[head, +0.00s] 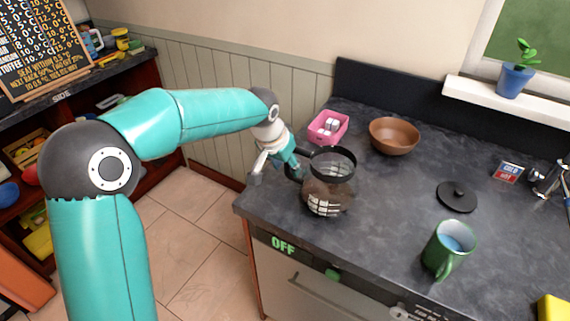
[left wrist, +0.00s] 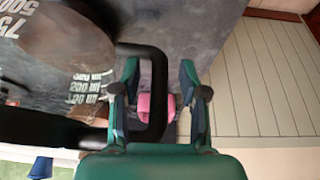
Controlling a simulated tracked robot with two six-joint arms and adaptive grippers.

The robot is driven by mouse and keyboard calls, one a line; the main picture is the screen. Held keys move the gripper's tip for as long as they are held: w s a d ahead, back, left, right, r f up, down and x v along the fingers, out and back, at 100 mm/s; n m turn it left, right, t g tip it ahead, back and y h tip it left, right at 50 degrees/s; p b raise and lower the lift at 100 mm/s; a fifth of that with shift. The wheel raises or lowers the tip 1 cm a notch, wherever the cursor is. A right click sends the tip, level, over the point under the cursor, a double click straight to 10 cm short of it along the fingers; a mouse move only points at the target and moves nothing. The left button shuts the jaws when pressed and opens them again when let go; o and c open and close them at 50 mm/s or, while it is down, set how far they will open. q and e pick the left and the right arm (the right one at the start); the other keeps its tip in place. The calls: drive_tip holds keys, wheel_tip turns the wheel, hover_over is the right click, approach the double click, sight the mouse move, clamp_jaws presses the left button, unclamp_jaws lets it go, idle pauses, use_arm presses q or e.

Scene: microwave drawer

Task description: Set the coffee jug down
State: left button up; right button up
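The coffee jug (head: 328,195) is glass with a black rim, a black handle, white markings and dark contents. It looks upright at the counter's front left corner; I cannot tell for certain whether its base touches the counter (head: 390,215). In the left wrist view the jug (left wrist: 62,50) fills the upper left. My left gripper (head: 292,168) is on the jug's left, at the handle. In the left wrist view its fingers (left wrist: 160,95) stand apart on either side of the black handle (left wrist: 158,75), with gaps visible. My right gripper is not in view.
A pink basket (head: 328,127) and a brown bowl (head: 394,136) stand behind the jug. A black lid (head: 457,196) and a green mug (head: 448,249) are to its right. The counter between jug and lid is clear. An "OFF" panel (head: 283,245) is below the front edge.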

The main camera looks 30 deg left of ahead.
use_arm(q)
drive_tip(key=v, duration=1.2)
drive_tip(key=shift+r, duration=0.1)
idle(0.4)
